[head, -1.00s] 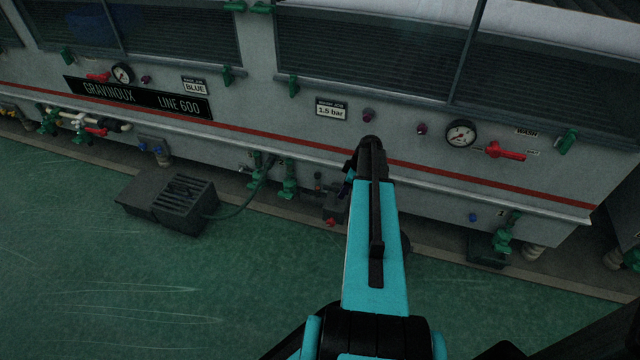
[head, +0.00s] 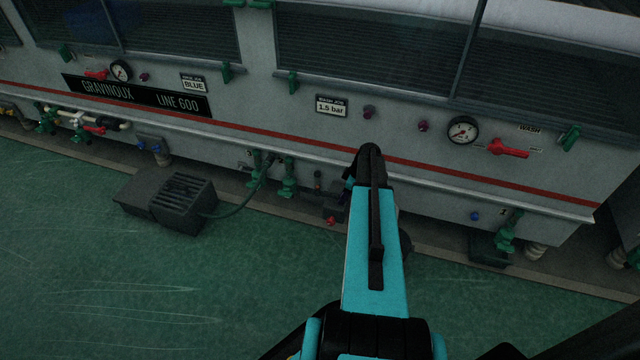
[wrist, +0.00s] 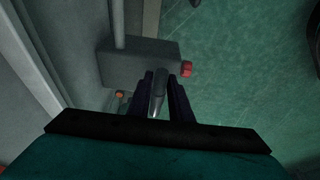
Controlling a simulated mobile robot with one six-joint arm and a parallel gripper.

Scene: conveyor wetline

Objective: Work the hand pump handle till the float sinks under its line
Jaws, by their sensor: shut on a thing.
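The hand pump is a grey box (wrist: 140,62) low at the foot of the machine in the wrist view, with a red knob (wrist: 187,69) on its right end. Its body also shows in the head view (head: 335,202), partly behind my arm. The pump handle (wrist: 158,92) is a grey bar reaching toward me from the box. My gripper (wrist: 164,88) has its two dark fingers on either side of the handle, shut on it. In the head view my arm hides the gripper and handle. I cannot make out the float or its line.
The machine's wall (head: 300,140) runs along behind the pump. A black slotted box (head: 165,200) with a hose stands on the floor at left. Green valves (head: 287,178) stand left of the pump. The green floor (head: 200,290) in front is clear.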

